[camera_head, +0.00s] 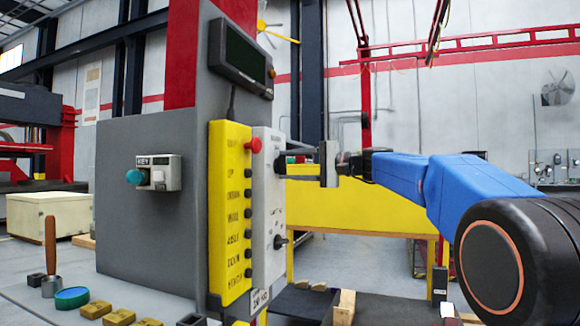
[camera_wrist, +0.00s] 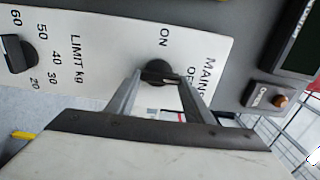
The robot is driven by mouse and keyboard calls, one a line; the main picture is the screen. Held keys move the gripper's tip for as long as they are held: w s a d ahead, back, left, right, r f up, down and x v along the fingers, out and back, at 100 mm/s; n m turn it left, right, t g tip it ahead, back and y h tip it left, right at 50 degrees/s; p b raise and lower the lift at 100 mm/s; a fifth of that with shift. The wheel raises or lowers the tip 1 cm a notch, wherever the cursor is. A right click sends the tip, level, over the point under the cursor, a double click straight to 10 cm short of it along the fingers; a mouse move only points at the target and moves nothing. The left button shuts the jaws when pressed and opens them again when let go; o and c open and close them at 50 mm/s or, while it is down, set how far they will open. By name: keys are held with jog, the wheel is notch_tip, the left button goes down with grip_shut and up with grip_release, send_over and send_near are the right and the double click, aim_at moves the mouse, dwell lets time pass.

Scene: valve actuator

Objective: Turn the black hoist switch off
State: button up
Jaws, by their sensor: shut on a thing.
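The black hoist switch (camera_wrist: 158,72) is a small round knob on a white panel, with "ON" and a partly hidden "OFF" printed beside it. In the head view the switch (camera_head: 279,167) sits on the upper part of the white panel (camera_head: 266,215). My gripper (camera_wrist: 157,76) has its two fingers on either side of the knob, shut on it. In the head view my gripper (camera_head: 289,166) reaches the panel from the right. The fingers partly cover the knob, and I cannot tell which mark it points to.
A black "LIMIT kg" dial (camera_wrist: 18,55) is on the same panel. A yellow button panel (camera_head: 230,215) with a red button (camera_head: 253,145) stands beside it. A dark display box (camera_head: 241,58) is above. A yellow table (camera_head: 355,205) stands behind my arm.

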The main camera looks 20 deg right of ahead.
jog(key=o, duration=1.1)
jog(key=shift+c, duration=0.2)
jog(key=shift+d, duration=0.1)
jog(key=v, duration=1.7)
jog(key=shift+s+d, duration=0.1)
